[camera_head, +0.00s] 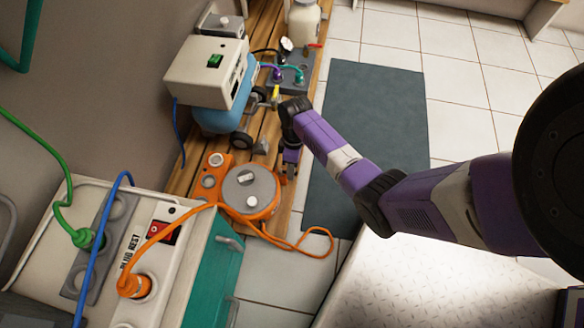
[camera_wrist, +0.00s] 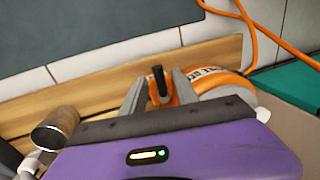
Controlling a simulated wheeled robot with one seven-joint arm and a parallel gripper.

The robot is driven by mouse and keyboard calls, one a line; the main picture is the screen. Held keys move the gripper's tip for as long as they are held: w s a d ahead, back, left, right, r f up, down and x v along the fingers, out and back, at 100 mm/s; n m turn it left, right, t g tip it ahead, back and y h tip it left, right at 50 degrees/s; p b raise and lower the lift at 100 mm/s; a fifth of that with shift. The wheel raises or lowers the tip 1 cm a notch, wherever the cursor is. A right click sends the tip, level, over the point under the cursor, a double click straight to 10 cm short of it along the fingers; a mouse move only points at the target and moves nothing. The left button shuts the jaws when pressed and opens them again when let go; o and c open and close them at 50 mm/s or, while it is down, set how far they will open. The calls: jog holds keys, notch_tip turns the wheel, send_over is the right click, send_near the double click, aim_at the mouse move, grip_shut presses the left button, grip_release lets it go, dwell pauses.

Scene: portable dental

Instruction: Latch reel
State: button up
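The orange cable reel (camera_head: 262,208) with a grey round face (camera_head: 247,187) lies on the wooden bench, its orange cable trailing off. My gripper (camera_head: 290,165) is just to the upper right of the reel in the head view. In the wrist view the reel's orange rim with dark lettering (camera_wrist: 212,79) shows behind the right finger. A black upright lever (camera_wrist: 159,82) on an orange part stands between the two grey fingers of my gripper (camera_wrist: 158,86). The fingers are apart, with visible gaps to the lever. The lever's lower end is hidden by my gripper body.
A white box on a blue tank (camera_head: 212,72) with black wheels stands on the bench (camera_head: 178,185) above the reel. A white power unit with an orange plug (camera_head: 134,285) is at lower left, beside a teal cabinet (camera_head: 213,275). A dark mat (camera_head: 380,120) covers the tiled floor.

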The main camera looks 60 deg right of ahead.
grip_shut()
jog(key=shift+w+r+n+p, duration=0.1)
jog(key=shift+r+n+p, duration=0.05)
jog(key=shift+n+p, duration=0.15)
jog(key=w+n+h+p, duration=0.1)
jog(key=n, duration=0.4)
jog(key=w+d+n+h+p, duration=0.1)
jog(key=w+n+p, duration=0.1)
jog(key=n, duration=0.4)
jog(key=w+n+g+p, duration=0.1)
jog(key=w+n, duration=0.1)
jog(key=n, duration=0.4)
jog(key=shift+d+h, duration=0.3)
jog(key=shift+h, duration=0.1)
jog(key=shift+w+n, duration=0.1)
jog(key=shift+n, duration=0.2)
grip_release()
